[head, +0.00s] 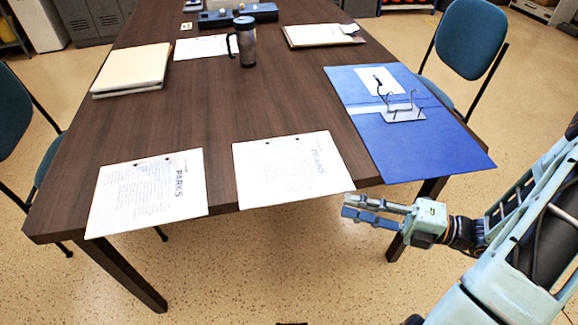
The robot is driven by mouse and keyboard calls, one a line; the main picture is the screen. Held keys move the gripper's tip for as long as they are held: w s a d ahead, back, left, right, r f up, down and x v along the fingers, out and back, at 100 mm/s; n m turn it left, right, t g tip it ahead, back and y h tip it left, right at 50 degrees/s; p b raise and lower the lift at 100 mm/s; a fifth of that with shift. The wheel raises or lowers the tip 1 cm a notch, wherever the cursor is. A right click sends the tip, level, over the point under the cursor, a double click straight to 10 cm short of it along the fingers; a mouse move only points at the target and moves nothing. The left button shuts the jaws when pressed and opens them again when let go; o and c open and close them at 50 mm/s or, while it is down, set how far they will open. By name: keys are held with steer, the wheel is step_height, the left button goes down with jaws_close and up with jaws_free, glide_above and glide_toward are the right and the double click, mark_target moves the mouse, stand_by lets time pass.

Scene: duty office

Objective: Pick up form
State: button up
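Two printed forms lie at the near edge of the dark wooden table (190,110). The left form (147,192) reads "PARKS" and reaches the table's edge. The middle form (292,166) has two punched holes, carries a faint heading and also lies at the near edge. My gripper (345,208) is to the right of and a little below the middle form in the picture, in front of the table's edge. It is apart from both forms. Its two fingers point left with a narrow gap between them; I cannot tell how far open they are, and nothing shows between them.
An open blue ring binder (440,145) lies at the table's right, overhanging its edge. Farther back are a stack of folders (132,70), a dark mug (246,45), a paper sheet (203,47) and a clipboard (318,36). Chairs (470,40) stand at both sides.

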mark_target(312, 197)
steer(key=b+x, duration=0.3)
steer(key=x, duration=0.7)
steer(key=shift+s, duration=0.1)
jaws_close()
